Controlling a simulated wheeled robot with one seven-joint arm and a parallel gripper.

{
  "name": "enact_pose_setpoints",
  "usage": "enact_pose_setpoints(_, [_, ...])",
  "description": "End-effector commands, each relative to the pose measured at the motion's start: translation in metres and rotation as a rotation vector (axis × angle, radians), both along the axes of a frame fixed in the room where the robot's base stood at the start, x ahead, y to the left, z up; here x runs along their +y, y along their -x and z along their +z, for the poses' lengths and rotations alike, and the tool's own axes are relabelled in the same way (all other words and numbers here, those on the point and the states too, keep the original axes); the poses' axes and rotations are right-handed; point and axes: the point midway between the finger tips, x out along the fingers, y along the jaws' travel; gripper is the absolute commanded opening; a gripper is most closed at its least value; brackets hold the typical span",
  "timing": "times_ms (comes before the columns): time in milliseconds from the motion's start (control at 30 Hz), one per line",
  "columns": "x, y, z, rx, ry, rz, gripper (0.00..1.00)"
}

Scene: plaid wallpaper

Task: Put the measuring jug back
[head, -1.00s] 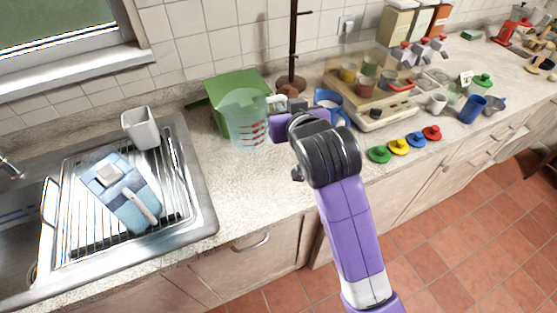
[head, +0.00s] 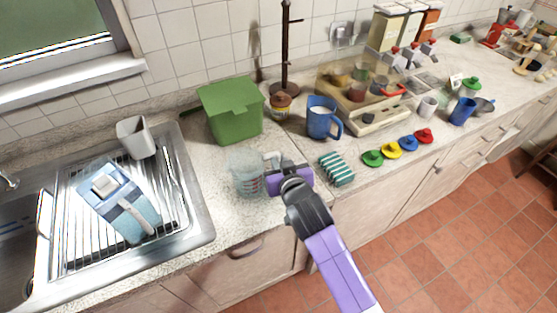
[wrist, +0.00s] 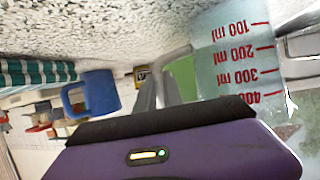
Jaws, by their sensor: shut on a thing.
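The measuring jug (head: 246,176) is clear with red markings and stands upright at the counter's front, right of the sink; I cannot tell whether its base touches the counter. My gripper (head: 273,168) is at the jug's right side, shut on its handle. In the wrist view the jug (wrist: 236,62) shows red ml marks, appearing upside down, beside the gripper fingers (wrist: 160,92). The fingers partly hide the handle.
A green lidded bin (head: 232,112) stands behind the jug. The sink drainer (head: 110,215) is left. Bare counter (head: 215,222) lies in front of the jug.

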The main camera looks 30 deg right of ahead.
Motion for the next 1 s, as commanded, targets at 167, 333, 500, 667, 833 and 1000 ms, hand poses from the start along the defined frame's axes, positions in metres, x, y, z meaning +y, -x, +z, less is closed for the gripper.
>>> enact_pose_setpoints(167, [0.0,-0.0003,0.0,-0.002,-0.001,0.0,0.0])
enact_pose_setpoints(333, [0.0001,-0.0003,-0.0029,-0.002,-0.001,0.0,0.0])
enact_pose_setpoints(500, [0.0,-0.0001,-0.0035,-0.001,0.0,0.0,0.34])
enact_pose_setpoints(667, [0.0,0.0,-0.0036,-0.001,0.0,0.0,0.34])
enact_pose_setpoints(833, [0.0,-0.0001,-0.0023,-0.001,-0.001,0.0,0.34])
enact_pose_setpoints(1000, [0.0019,0.0093,0.002,0.0,0.0,0.0,0.34])
